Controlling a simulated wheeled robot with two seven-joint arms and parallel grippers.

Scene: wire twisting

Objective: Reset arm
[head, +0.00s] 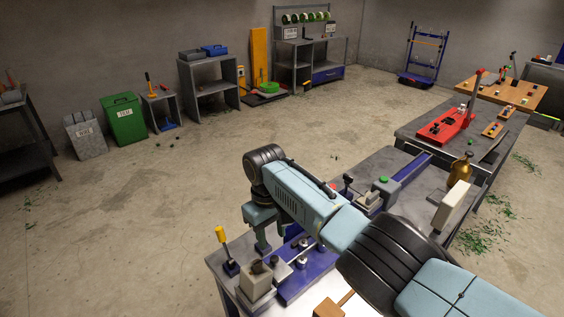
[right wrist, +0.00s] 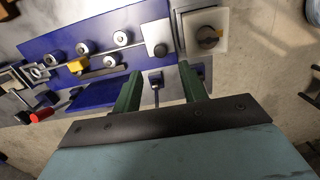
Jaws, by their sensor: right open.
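My right gripper (head: 262,243) hangs at the end of my right arm above the front workbench (head: 218,262), pointing down. In the right wrist view its two green fingers (right wrist: 160,84) stand apart with nothing held between them. Below them lies a blue plate (right wrist: 60,45) with several round metal rollers and a yellow block (right wrist: 77,64). A pale square block with a dark round top (right wrist: 208,37) sits beside the plate. My left gripper is in neither view.
A yellow-handled lever (head: 221,236) stands at the bench's left edge. A red press (head: 446,124) stands on a bench behind. The floor to the left is mostly clear.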

